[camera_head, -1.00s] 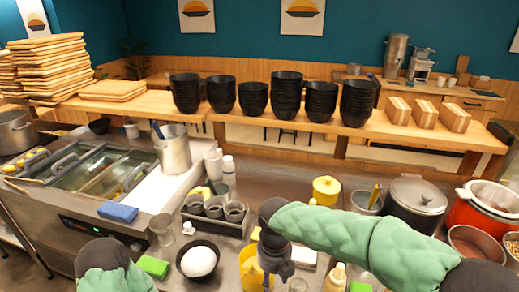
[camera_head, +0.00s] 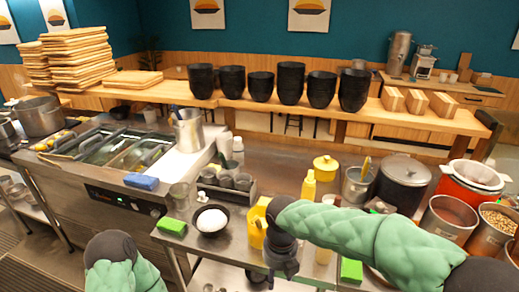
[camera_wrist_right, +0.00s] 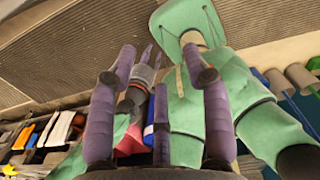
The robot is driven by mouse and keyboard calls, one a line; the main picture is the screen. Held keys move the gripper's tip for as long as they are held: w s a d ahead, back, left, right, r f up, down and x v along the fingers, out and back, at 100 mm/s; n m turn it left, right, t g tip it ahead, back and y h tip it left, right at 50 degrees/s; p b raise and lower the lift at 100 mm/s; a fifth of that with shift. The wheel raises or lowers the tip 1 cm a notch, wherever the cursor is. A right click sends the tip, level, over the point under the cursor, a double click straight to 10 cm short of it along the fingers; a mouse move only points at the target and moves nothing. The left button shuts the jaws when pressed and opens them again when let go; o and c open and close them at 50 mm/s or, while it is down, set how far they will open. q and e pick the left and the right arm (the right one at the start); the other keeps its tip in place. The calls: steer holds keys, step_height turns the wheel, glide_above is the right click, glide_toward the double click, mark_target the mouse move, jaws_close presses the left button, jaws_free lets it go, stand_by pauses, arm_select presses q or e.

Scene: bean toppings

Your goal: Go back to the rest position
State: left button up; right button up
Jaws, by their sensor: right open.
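My right arm comes in from the right in the head view, its green padded sleeve bent down at the wrist. My right gripper (camera_head: 283,272) hangs over the front edge of the steel counter (camera_head: 292,178), beside a yellow container (camera_head: 257,228). In the right wrist view my right gripper (camera_wrist_right: 160,60) has its purple fingers spread, with nothing held between them. My left arm shows at the lower left in the head view, but its gripper is hidden there. Dark fingers of what looks like my left gripper (camera_wrist_right: 146,70) show in the wrist view; their opening is unclear.
A black bowl (camera_head: 211,232) with white food, a green sponge (camera_head: 172,227) and a yellow bottle (camera_head: 308,188) stand near the right hand. Pots and ingredient tins (camera_head: 449,216) fill the right side. Stacked black bowls (camera_head: 291,82) line the wooden shelf (camera_head: 240,101) behind.

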step_height(320, 180, down, 21)
steer(key=s+m+y, duration=0.2)
steer(key=m+y, duration=0.1)
steer(key=m, duration=1.3)
arm_select(q)
steer(key=shift+w, duration=0.35)
arm_select(e)
steer(key=s+d+f+m, duration=0.2)
steer(key=s+f+m, duration=0.3)
steer(key=m, duration=0.5)
steer(key=s+d+f+m, duration=0.3)
steer(key=s+f+m, duration=0.3)
steer(key=f+m, duration=0.3)
steer(key=m, duration=0.2)
steer(key=shift+s+m+y, duration=0.2)
steer(key=shift+m+y, duration=0.1)
steer(key=shift+y, duration=0.1)
